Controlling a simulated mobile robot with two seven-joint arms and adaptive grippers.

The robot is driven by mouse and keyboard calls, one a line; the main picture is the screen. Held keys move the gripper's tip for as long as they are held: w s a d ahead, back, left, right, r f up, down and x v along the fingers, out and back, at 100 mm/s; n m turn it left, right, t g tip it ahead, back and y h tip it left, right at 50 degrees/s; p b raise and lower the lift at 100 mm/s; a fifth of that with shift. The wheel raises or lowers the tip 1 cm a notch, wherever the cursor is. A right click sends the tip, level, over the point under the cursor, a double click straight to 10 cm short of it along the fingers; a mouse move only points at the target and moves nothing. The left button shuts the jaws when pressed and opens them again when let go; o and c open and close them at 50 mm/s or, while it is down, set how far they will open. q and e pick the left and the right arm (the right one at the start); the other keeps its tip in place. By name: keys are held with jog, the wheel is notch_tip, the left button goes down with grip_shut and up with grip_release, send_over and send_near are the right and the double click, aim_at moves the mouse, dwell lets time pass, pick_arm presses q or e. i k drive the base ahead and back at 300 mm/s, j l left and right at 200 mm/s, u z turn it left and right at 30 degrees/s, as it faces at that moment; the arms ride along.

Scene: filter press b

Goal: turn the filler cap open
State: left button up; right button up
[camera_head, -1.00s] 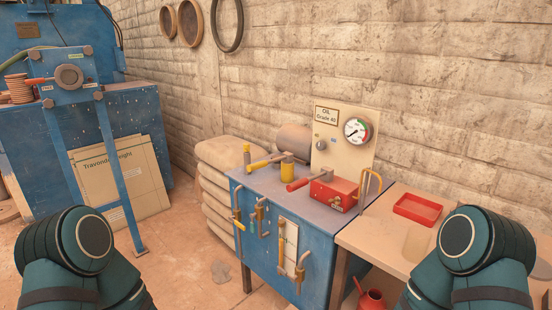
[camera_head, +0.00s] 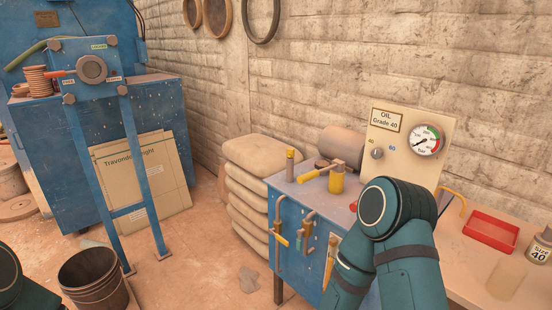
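I cannot single out the filler cap for sure. A blue bench (camera_head: 290,208) carries oil equipment. On it lies a beige-brown cylindrical tank (camera_head: 343,141). In front of the tank stand a yellow cylinder (camera_head: 337,181) with a yellow-handled lever (camera_head: 313,173) and a short post (camera_head: 290,166). The "OIL Grade 40" panel (camera_head: 384,150) with a round gauge (camera_head: 424,141) stands behind. My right arm covers the red box in front of the panel almost wholly. Neither gripper shows; only links of my arms are in view at the lower left and lower right.
A table at the right bears a red tray (camera_head: 490,232) and a labelled "40" bottle (camera_head: 539,246). Stacked sacks (camera_head: 249,190) stand left of the bench. A blue frame (camera_head: 129,150) and a bucket (camera_head: 94,281) are at the left. Open floor lies between.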

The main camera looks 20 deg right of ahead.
aim_at(319, 164)
jog(key=i+j+u, duration=0.25)
jog(key=i, duration=0.35)
jog(key=i+j+u, duration=0.1)
jog(key=i+u, duration=0.15)
jog(key=i, duration=0.4)
